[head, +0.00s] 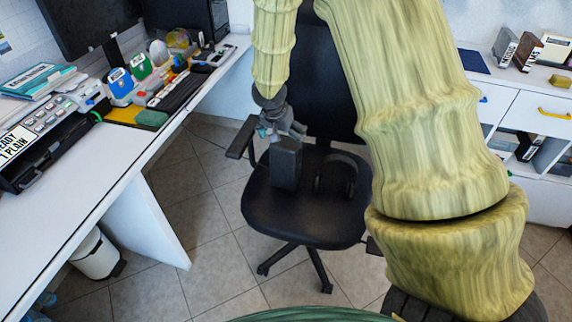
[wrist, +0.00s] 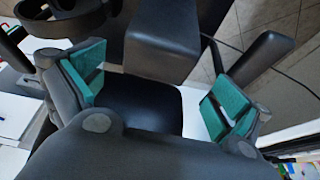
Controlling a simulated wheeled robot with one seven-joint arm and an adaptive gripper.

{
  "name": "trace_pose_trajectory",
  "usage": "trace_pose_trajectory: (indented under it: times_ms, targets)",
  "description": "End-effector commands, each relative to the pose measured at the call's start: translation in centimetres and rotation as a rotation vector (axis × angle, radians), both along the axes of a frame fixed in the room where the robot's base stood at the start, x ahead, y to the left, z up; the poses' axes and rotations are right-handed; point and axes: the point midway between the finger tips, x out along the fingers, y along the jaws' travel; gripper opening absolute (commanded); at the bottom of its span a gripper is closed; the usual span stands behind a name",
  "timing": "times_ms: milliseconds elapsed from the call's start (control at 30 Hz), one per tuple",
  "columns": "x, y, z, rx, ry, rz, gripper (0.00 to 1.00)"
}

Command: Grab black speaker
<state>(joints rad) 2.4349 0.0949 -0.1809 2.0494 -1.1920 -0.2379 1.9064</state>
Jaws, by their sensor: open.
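The black speaker (head: 286,163) is a dark upright box on the seat of a black office chair (head: 300,215). In the wrist view the speaker (wrist: 163,38) shows at the top middle, cut off by the frame edge. My gripper (head: 282,127) is just above the speaker's top in the head view. In the wrist view my gripper (wrist: 156,88) is open, its teal finger pads wide apart on either side of the picture. The speaker's near end is close to the gap between the pads. I cannot tell whether anything touches.
Black headphones (head: 338,172) lie on the seat right of the speaker; they also show in the wrist view (wrist: 62,20). The chair's armrest (head: 241,138) rises left of the speaker. A cluttered white desk (head: 75,205) is at left, a white cabinet (head: 500,105) at right.

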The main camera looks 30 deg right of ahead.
Motion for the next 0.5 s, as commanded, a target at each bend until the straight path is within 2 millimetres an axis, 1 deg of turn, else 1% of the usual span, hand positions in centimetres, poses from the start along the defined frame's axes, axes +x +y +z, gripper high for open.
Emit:
trace_pose_trajectory:
  times_ms: [33,100,333,500]
  targets:
    - [0.1,-0.2,-0.5,-0.001,0.001,0.000,1.00]
    - [0.2,-0.3,-1.0,-0.001,0.001,0.000,1.00]
    - [0.4,-0.7,-1.9,0.001,0.003,0.001,1.00]
    - [0.8,-1.4,-3.7,0.002,0.002,0.000,1.00]
